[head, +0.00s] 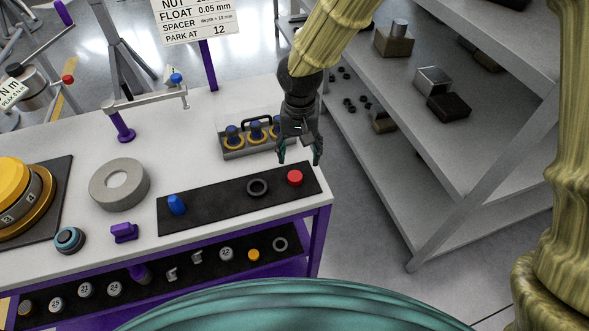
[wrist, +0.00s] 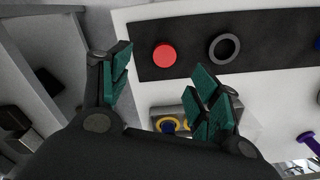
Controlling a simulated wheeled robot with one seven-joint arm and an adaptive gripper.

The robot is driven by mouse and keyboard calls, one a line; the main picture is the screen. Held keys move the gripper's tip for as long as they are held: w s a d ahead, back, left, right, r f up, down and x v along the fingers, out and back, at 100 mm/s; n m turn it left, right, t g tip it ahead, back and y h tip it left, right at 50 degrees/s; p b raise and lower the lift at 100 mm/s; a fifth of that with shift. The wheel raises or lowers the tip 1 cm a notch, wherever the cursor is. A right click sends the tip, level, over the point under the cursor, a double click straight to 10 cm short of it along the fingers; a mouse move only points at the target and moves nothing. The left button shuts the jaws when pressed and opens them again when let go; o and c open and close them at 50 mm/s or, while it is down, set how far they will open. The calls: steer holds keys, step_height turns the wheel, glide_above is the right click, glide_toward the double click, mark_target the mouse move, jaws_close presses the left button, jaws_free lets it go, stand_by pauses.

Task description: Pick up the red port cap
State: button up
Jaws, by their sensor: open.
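The red port cap (head: 295,177) is a small round red piece on the right end of the black mat (head: 222,203) on the white bench. It also shows in the wrist view (wrist: 164,56), ahead of the fingertips and between their lines. My gripper (head: 300,160) is open and empty, above the bench just behind the cap and apart from it. Nothing hides the cap.
A grey holder (head: 236,152) with blue and yellow parts stands behind the mat, close to my gripper. Grey shelves (head: 440,130) stand to the right, across a floor gap.

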mark_target(295, 177)
steer(key=f, duration=0.2)
steer(key=a+f+p, duration=0.1)
steer(key=f, duration=0.1)
steer(key=shift+f, duration=0.3)
steer(key=shift+s+d+f, duration=0.1)
steer(key=shift+d+f, duration=0.05)
steer(key=shift+w+f+p, duration=0.25)
steer(key=shift+f+p, duration=0.65)
steer(key=shift+f, duration=0.25)
steer(key=shift+a+f+p, duration=0.2)
steer(key=shift+f+p, duration=0.25)
steer(key=shift+f, duration=1.05)
steer(key=c, duration=0.8)
